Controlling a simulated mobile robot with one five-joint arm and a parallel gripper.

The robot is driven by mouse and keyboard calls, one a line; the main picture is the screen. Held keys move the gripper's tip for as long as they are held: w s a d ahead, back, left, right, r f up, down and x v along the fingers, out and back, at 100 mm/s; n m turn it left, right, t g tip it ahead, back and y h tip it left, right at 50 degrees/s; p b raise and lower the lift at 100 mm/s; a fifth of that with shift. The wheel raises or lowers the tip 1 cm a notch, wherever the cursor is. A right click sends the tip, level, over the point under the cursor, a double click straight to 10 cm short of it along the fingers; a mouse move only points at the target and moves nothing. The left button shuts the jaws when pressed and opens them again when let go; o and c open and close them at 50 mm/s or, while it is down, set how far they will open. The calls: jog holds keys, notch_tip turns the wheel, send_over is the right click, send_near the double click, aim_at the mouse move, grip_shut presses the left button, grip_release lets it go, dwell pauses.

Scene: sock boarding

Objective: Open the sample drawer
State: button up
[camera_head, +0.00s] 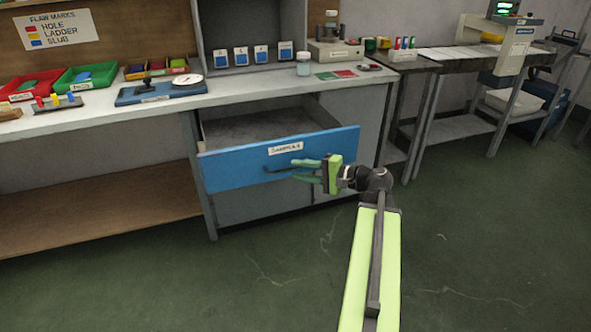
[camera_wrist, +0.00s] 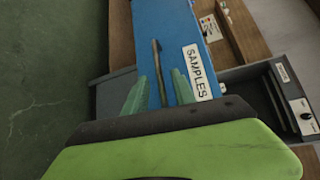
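The sample drawer (camera_head: 228,163) stands pulled out from under the counter, its inside partly visible behind the blue front. A "SAMPLES" label (camera_head: 285,148) is on the front; it also shows in the wrist view (camera_wrist: 197,72). The dark bar handle (camera_head: 283,169) is below the label. My gripper (camera_head: 300,170) is in front of the drawer, its green fingers reaching to the handle. In the wrist view the fingers (camera_wrist: 160,92) are apart, with the handle (camera_wrist: 159,72) between them. I cannot make out contact between fingers and handle.
The white counter (camera_head: 120,117) above holds a red bin (camera_head: 25,88), a green bin (camera_head: 85,78), a blue board (camera_head: 160,92) and a jar (camera_head: 303,66). Grey cabinet doors (camera_head: 265,203) are below the drawer. The green floor (camera_head: 480,240) is clear at right.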

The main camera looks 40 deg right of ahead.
jog(key=p+v, duration=0.2)
jog(key=v, duration=1.3)
jog(key=shift+s, duration=0.2)
